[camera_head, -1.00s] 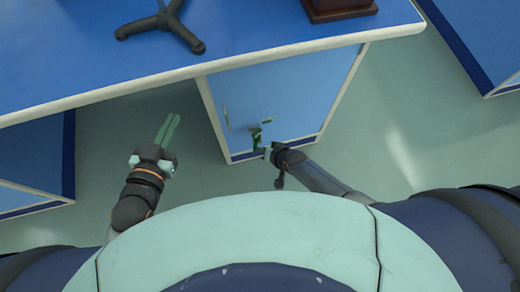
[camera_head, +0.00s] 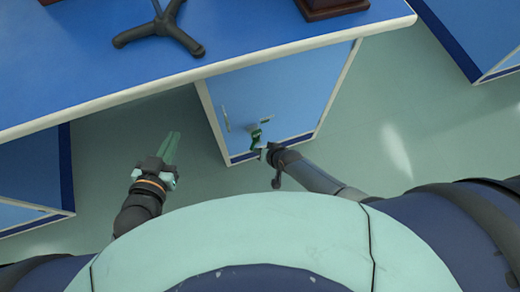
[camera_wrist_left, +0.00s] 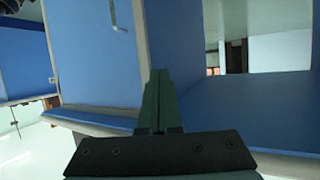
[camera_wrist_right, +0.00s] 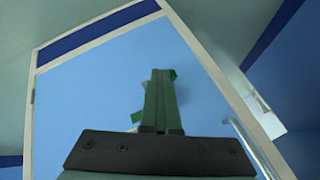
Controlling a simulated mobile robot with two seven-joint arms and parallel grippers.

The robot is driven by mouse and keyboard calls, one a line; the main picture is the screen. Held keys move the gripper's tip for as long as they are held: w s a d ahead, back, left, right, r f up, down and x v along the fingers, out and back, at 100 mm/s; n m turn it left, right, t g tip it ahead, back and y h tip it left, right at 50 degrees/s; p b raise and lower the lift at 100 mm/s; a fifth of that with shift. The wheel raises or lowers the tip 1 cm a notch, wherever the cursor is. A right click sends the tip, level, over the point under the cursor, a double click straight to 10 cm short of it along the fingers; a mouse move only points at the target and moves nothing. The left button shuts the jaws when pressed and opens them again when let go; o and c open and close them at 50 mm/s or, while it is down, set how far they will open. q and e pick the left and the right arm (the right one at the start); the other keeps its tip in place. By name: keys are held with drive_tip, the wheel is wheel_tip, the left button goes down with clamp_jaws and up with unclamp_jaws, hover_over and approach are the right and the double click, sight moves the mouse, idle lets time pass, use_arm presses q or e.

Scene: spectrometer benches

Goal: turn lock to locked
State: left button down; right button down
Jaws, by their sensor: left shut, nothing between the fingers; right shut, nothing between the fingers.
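The blue cabinet door (camera_head: 285,88) stands under the bench. My right gripper (camera_head: 256,132) is shut and holds nothing, with its green fingers pointing at the door's lower part. In the right wrist view its fingers (camera_wrist_right: 160,72) cover most of a green piece (camera_wrist_right: 137,116) on the door that looks like the lock's lever. Bits of it stick out left of the fingers and at their tips. I cannot tell its angle or whether the fingers touch it. My left gripper (camera_head: 174,134) is shut and empty, left of the cabinet, away from the door.
A vertical metal door handle (camera_head: 226,118) and a small pale piece (camera_head: 266,119) are on the door near my right gripper. The blue benchtop (camera_head: 90,75) overhangs above, carrying a dark stand foot (camera_head: 160,30). The floor right of the cabinet is free.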

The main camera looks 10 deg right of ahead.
use_arm(q)
drive_tip(key=shift+w+r, duration=0.1)
drive_tip(key=shift+r, duration=0.1)
use_arm(e)
drive_tip(key=shift+a, duration=0.35)
